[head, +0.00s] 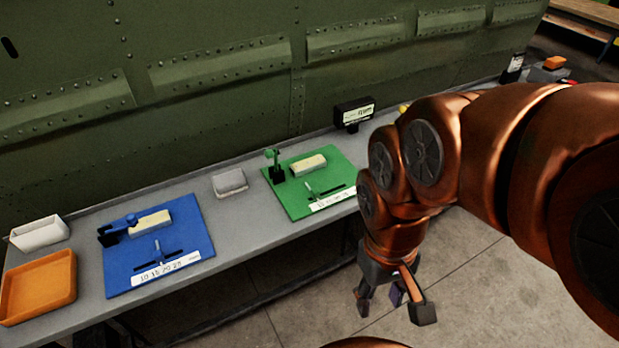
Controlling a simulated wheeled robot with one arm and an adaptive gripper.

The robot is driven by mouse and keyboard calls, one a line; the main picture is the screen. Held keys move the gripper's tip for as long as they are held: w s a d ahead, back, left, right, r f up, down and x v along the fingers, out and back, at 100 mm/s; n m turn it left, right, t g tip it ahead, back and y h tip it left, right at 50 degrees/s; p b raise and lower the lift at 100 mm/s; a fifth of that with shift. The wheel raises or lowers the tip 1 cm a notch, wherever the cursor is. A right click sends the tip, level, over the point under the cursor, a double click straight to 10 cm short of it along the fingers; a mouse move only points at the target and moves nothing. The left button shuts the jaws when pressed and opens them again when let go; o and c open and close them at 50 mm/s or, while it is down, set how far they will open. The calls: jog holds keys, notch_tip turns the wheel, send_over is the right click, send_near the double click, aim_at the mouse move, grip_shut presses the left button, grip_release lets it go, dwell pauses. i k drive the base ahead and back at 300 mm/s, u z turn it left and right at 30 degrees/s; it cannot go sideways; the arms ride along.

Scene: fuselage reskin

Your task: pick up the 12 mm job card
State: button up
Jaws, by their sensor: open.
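I cannot make out for certain which thing is the 12 mm job card. A black stand (354,114) with a pale printed label stands at the back edge of the bench, behind the green mat; its print is too small to read surely. My gripper (392,307) hangs in front of the bench, over the floor, pointing down. Its fingers are apart. It is off to the right of and nearer than the green mat (285,203), touching nothing that I can see. My arm hides the bench's right part.
The grey bench (237,227) runs along a green riveted panel (210,80). On it are a blue mat (125,283) and the green mat, each with a clamp, a pale block and a ruler strip. An orange tray (38,287), a white bin (40,234) and a grey box (229,182) also stand there.

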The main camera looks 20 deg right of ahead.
aim_at(517, 59)
jog(key=z, duration=1.9)
jog(key=k, duration=0.4)
jog(key=z, duration=0.95)
jog(key=k, duration=0.95)
jog(key=z, duration=0.45)
jog(key=i, duration=1.5)
jog(key=u, duration=0.65)
jog(key=i, duration=1.75)
jog(key=u, duration=1.45)
jog(key=i, duration=1)
jog(key=u, duration=1.05)
